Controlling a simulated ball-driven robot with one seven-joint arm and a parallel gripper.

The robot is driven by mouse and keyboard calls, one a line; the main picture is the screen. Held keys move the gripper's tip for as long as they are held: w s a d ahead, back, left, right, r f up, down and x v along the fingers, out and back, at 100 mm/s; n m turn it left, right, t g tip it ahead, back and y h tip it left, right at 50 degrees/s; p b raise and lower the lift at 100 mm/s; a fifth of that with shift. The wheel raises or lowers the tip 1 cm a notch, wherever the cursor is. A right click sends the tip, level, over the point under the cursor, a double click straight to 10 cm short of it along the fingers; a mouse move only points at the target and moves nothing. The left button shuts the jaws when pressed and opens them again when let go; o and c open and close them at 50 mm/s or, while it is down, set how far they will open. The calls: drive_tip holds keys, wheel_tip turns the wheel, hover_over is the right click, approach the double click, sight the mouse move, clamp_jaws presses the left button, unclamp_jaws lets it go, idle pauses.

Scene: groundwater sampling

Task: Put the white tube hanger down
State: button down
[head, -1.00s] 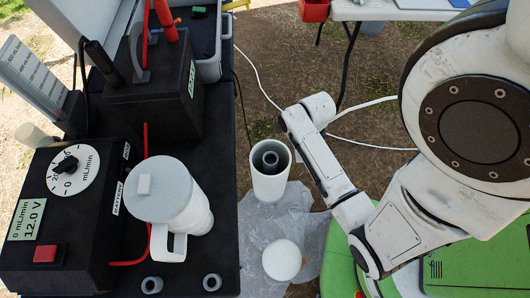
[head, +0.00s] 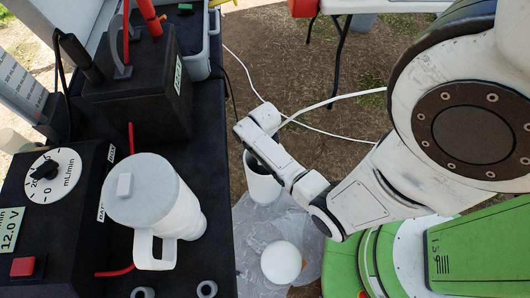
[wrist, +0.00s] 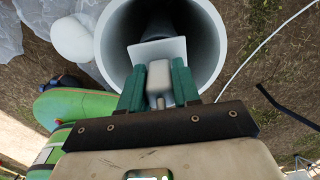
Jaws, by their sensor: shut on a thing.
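In the wrist view my gripper (wrist: 159,72) has its two green fingers closed on the white tube hanger (wrist: 160,50), a flat plate with a block between the fingers. The hanger shows over the open mouth of the white well pipe (wrist: 108,32). A dark inner tube shows inside the pipe beyond the plate. I cannot tell whether the plate touches the pipe. In the head view the well pipe (head: 262,182) stands upright, its top partly covered by my wrist. The hanger and fingers are hidden there.
A white round object (head: 281,262) lies on a clear plastic sheet (head: 250,235) by the pipe. A black bench (head: 212,130) at left carries a white jug (head: 140,190), a pump controller (head: 75,240) and a battery (head: 140,100). A white hose (head: 330,103) crosses the ground behind.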

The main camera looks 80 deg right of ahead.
drive_tip(key=shift+f, duration=0.3)
drive_tip(key=c, duration=0.8)
unclamp_jaws()
wheel_tip(320, 180, up, 12)
drive_tip(key=p, duration=0.3)
